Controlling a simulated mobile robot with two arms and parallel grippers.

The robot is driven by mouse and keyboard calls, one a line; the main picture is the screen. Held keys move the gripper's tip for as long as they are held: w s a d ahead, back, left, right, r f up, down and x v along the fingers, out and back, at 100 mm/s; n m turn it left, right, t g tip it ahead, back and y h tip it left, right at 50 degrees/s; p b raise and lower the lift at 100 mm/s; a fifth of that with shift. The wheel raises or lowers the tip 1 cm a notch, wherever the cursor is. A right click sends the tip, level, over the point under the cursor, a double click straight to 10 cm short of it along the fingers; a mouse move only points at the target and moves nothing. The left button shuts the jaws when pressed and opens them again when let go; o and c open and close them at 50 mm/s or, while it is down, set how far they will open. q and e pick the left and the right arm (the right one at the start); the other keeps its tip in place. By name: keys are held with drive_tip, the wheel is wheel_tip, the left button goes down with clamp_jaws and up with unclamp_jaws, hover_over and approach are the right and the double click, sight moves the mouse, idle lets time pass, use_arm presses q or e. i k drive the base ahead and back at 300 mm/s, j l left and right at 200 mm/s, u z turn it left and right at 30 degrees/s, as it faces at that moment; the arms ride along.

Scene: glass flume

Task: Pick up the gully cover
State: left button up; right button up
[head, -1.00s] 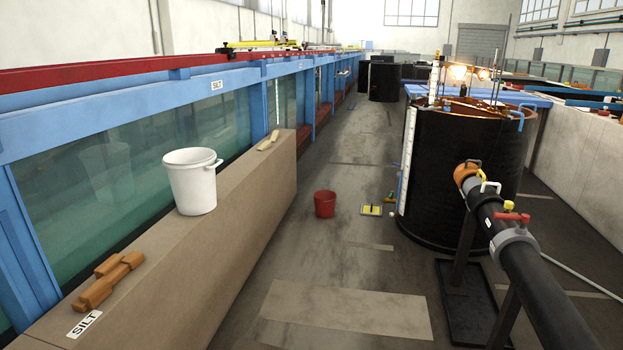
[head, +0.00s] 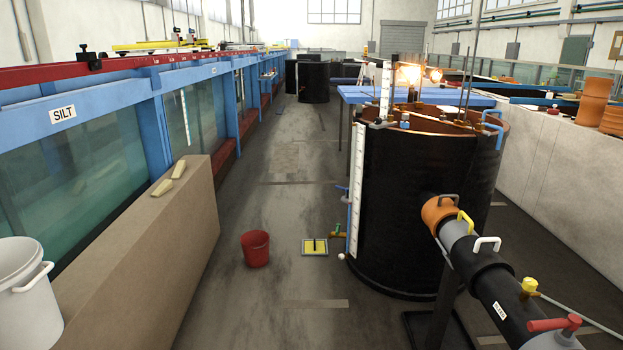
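A small flat square piece with a yellow border and a dark upright bit in its middle (head: 315,246) lies on the floor. It looks like the gully cover, but it is too small in the head view to be sure. It is right of the red bucket and left of the foot of the black tank. Neither of my grippers is in view.
A red bucket (head: 255,248) stands on the aisle floor. The black tank (head: 420,200) and a black pipe (head: 505,290) with valves block the right. A beige ledge (head: 150,245) with a white bucket (head: 25,295) runs along the left. The aisle between (head: 285,210) is mostly clear.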

sight(310, 247)
drive_tip(key=i, duration=2.25)
drive_tip(key=i+u, duration=0.25)
drive_tip(key=i, duration=0.85)
drive_tip(key=i+l+u, duration=0.2)
drive_tip(key=i, duration=0.9)
drive_tip(key=j, duration=0.1)
